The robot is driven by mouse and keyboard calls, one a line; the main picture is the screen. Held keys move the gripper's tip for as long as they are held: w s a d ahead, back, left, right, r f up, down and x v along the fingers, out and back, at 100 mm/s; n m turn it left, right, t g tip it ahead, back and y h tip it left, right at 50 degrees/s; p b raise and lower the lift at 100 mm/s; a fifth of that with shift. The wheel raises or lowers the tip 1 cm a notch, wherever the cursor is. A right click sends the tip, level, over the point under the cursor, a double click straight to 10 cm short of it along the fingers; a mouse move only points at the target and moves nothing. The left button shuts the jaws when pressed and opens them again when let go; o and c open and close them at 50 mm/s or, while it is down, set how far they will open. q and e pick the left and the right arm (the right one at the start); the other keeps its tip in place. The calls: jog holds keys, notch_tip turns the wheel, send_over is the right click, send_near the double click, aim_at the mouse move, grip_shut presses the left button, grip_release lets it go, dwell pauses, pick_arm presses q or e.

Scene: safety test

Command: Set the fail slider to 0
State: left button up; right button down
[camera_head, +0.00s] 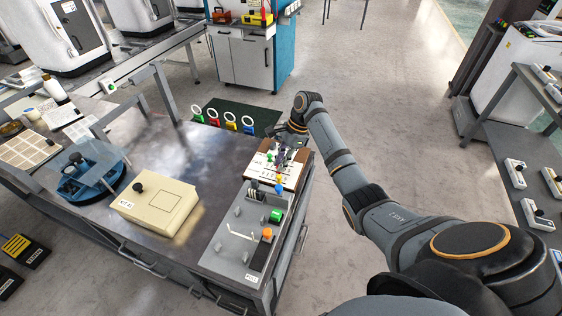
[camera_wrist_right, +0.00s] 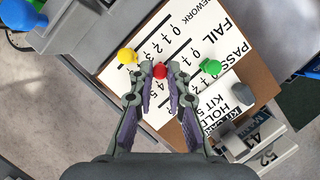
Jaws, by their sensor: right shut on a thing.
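The slider board (camera_head: 286,184) is a white panel on a brown wooden base at the right end of the dark table. In the right wrist view the panel (camera_wrist_right: 180,28) carries printed labels, including FAIL and PASS, with number scales. A red knob (camera_wrist_right: 160,71) is between a yellow knob (camera_wrist_right: 127,56) and a green knob (camera_wrist_right: 211,67). My right gripper (camera_wrist_right: 160,78) is shut on the red knob, over the board. In the head view my right gripper (camera_head: 283,150) partly covers the board. My left gripper is not in view.
A grey panel (camera_head: 228,262) with switches and coloured buttons stands in front of the board. A cream box (camera_head: 160,208) and a blue device (camera_head: 76,184) stand to the left. The table's right edge is close to the board, with open floor beyond.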

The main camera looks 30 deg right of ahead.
aim_at(261, 169)
jog(key=shift+r, duration=0.1)
jog(key=w+a+p, duration=0.2)
jog(key=p, duration=0.1)
jog(key=shift+r, duration=0.35)
jog(key=shift+w+a+f+p, duration=0.3)
jog(key=shift+w+a, duration=0.3)
jog(key=shift+w, duration=0.2)
jog(key=shift+w+a+f, duration=0.1)
jog(key=shift+w, duration=0.05)
jog(key=c, duration=1.6)
grip_release()
jog(key=shift+o, duration=0.2)
